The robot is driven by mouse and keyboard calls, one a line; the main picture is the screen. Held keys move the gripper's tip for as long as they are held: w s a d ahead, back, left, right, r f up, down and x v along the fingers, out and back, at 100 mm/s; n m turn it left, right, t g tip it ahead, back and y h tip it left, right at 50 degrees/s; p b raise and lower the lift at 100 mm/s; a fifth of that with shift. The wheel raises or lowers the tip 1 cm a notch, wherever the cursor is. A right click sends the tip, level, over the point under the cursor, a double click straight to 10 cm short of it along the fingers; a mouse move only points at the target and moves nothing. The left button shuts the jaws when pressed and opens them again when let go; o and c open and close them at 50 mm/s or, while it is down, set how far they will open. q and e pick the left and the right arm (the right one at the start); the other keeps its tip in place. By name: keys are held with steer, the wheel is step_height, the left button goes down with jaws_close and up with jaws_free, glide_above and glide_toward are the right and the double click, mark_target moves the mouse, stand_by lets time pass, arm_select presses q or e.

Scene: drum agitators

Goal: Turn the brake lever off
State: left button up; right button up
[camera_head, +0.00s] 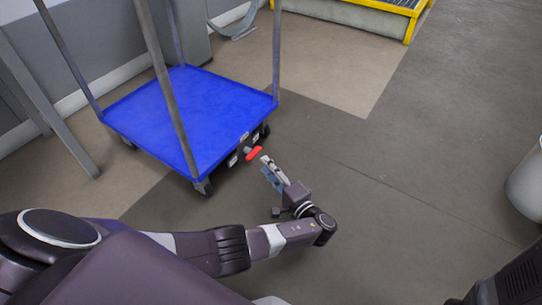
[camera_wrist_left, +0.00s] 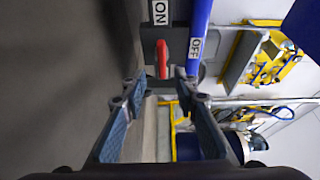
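The blue cart (camera_head: 190,108) stands left of centre in the head view. Its red brake lever (camera_head: 253,153) sticks out below the deck edge. In the left wrist view the lever (camera_wrist_left: 164,58) lies between an ON label (camera_wrist_left: 160,12) and an OFF label (camera_wrist_left: 196,48); I cannot tell for sure which setting it is at. My left gripper (camera_head: 267,166) is close to the lever, on its right-hand side in the head view. In the wrist view its fingers (camera_wrist_left: 160,84) are spread, with the lever just beyond the gap between the tips. My right gripper is out of view.
The cart has upright grey posts (camera_head: 168,80) at its corners and dark wheels (camera_head: 203,187). A yellow-edged platform (camera_head: 409,28) is at the top. A pale drum-like object (camera_head: 526,185) stands at the right edge. The floor right of the cart is clear.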

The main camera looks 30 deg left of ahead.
mark_target(255, 156)
arm_select(q)
steer(key=x, duration=0.2)
steer(key=b+x, duration=0.1)
steer(key=x, duration=0.1)
steer(key=b+x, duration=0.1)
steer(key=x, duration=0.1)
steer(key=shift+s+a, duration=0.25)
steer(key=shift+a, duration=0.1)
steer(key=shift+w+a+b, duration=0.3)
steer(key=shift+a+b, duration=0.1)
steer(key=shift+a, duration=0.25)
steer(key=shift+r, duration=0.1)
jaws_close()
